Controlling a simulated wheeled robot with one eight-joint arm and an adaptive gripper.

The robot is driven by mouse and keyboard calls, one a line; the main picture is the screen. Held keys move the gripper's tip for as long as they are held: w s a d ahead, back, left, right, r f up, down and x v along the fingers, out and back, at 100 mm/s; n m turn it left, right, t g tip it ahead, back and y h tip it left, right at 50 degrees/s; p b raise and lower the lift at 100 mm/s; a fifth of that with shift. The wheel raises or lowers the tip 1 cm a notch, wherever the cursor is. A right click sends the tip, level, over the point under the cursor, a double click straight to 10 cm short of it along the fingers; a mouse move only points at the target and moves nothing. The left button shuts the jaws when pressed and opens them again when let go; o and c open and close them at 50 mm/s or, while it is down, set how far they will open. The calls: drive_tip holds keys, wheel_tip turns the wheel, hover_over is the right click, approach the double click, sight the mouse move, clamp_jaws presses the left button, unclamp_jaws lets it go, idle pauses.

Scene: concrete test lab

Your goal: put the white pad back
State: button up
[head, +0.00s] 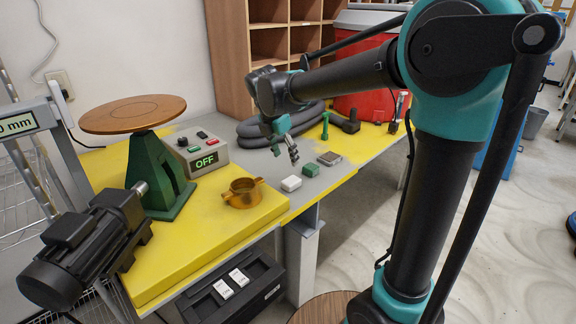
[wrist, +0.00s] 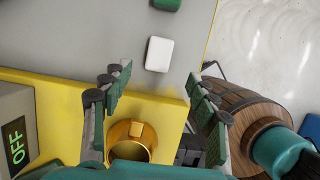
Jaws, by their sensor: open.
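The white pad (head: 291,184) lies flat on the grey part of the bench, just beyond the raised yellow board. In the wrist view the white pad (wrist: 159,54) shows beyond the fingertips, between their lines, with nothing touching it. My gripper (head: 284,155) is open and empty, pointing down above the bench. In the wrist view my gripper (wrist: 162,84) has its two fingers wide apart. A black tray (head: 262,288) under the bench holds two white pieces (head: 231,283).
A green block (head: 311,172) and a grey block (head: 329,158) lie close to the white pad. A brass ring (head: 242,193) sits on the yellow board (head: 205,240). A control box reading OFF (head: 203,155) and a green stand (head: 157,175) are at left.

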drive_tip(key=s+d+f+m+t+y, duration=0.1)
drive_tip(key=s+d+f+m+y, duration=0.1)
drive_tip(key=s+d+f+m, duration=1.5)
drive_tip(key=s+d+m, duration=0.2)
drive_tip(key=d+m, duration=0.1)
drive_tip(key=m, duration=0.7)
drive_tip(key=shift+s+d+f+t, duration=0.25)
drive_tip(key=shift+f+t, duration=0.05)
drive_tip(key=shift+t, duration=0.1)
